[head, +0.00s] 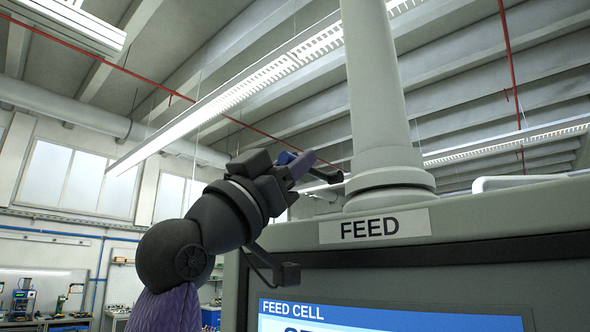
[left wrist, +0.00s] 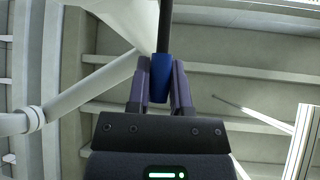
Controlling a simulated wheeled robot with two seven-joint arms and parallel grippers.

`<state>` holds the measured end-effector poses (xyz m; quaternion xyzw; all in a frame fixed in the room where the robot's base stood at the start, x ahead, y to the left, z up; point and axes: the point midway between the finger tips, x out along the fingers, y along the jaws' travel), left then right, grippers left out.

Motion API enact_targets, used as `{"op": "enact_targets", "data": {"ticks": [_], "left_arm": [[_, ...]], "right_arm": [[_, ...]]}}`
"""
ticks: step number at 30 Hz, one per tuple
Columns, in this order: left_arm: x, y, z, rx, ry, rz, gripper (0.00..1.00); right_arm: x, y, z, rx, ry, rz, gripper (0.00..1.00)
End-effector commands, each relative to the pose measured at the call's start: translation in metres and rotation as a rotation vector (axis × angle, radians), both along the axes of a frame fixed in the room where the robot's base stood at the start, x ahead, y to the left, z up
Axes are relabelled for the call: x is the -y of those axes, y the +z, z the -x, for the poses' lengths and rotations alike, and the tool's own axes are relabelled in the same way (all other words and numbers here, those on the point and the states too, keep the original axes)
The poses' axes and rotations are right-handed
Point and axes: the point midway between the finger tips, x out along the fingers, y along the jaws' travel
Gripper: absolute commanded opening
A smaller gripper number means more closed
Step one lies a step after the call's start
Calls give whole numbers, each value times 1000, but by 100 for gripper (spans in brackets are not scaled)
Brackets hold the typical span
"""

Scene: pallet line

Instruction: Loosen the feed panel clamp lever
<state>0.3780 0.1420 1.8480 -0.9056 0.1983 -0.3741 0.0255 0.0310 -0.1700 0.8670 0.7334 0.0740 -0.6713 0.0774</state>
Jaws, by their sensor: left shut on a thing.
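The feed panel (head: 430,215) is a grey housing with a FEED label (head: 373,226) and a lit FEED CELL screen (head: 390,315). A grey post (head: 378,90) rises from a stepped collar (head: 389,181) on its top. The clamp lever has a blue grip (left wrist: 159,80) and a dark rod (left wrist: 165,25) in the left wrist view. In the head view its blue grip (head: 286,158) shows just behind my fingers. My left gripper (head: 303,164) is shut on that grip, left of the collar; its fingers (left wrist: 160,75) flank the blue part. My right gripper is not in view.
The housing's top edge lies below and right of my left gripper. A pale bent pipe (head: 515,182) is at the right, behind the housing. A workbench (head: 50,320) with equipment stands far back at the left. Open air surrounds my left arm on its left.

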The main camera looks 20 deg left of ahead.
Motion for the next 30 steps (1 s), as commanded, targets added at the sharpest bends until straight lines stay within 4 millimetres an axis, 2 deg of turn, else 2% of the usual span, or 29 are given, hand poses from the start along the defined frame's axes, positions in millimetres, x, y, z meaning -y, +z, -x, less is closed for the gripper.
{"op": "enact_targets", "data": {"ticks": [19, 20, 24, 30], "left_arm": [[1, -4, -1, 42, -1, 15, 0], [1, -4, -1, 41, -1, 14, 32], [1, -4, -1, 42, -1, 15, 61], [1, -4, 0, 42, -1, 15, 61]], "right_arm": [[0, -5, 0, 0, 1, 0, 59], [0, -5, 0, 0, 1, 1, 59], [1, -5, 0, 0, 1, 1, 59], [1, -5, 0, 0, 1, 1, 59]]}}
